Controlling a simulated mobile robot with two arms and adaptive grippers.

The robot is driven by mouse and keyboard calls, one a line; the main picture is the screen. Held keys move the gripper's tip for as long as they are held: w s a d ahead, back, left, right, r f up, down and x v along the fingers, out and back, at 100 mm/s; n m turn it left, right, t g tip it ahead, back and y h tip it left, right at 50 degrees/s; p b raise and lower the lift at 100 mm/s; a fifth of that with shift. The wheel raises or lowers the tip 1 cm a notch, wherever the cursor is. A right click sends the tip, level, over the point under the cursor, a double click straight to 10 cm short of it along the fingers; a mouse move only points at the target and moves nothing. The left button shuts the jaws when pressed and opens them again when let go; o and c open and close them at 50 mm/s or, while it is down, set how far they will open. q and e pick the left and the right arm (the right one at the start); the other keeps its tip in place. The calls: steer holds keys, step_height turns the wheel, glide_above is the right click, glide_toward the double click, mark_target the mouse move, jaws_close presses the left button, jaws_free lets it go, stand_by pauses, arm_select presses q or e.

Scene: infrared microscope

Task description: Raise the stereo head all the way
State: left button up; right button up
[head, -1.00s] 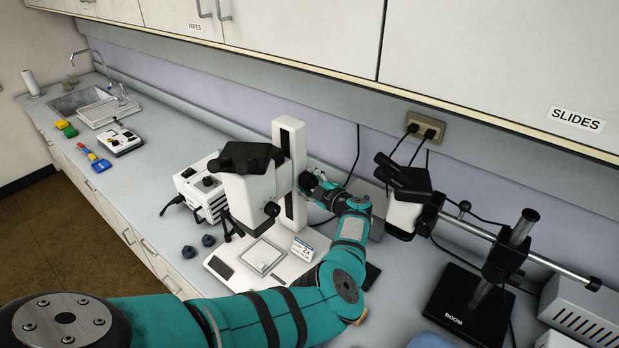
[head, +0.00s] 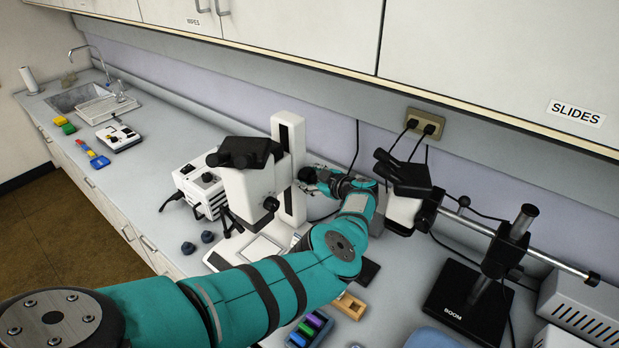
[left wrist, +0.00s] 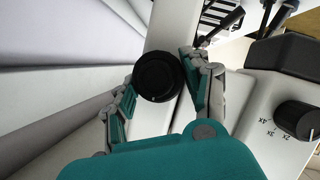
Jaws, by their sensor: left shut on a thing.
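The white stereo head (head: 248,190) with black eyepieces (head: 245,152) sits on the front of a white upright column (head: 290,165). Its side carries a black magnification knob (left wrist: 295,118), marked 2x to 4x in the left wrist view. My left gripper (head: 308,176) is at the right side of the column. In the left wrist view my left gripper (left wrist: 160,80) is shut on a round black focus knob (left wrist: 158,77), with a finger on either side. The microscope base is partly hidden by my left arm. My right gripper is not in view.
A boom microscope (head: 405,190) with a black base (head: 468,300) stands close on the right. A white light box (head: 200,190) stands left of the stereo head. A wooden block (head: 348,305) and a rack of coloured pieces (head: 310,328) lie below my arm. Cabinets hang above.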

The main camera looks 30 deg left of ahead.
arm_select(q)
steer(key=o, duration=1.2)
steer(key=shift+c, duration=0.2)
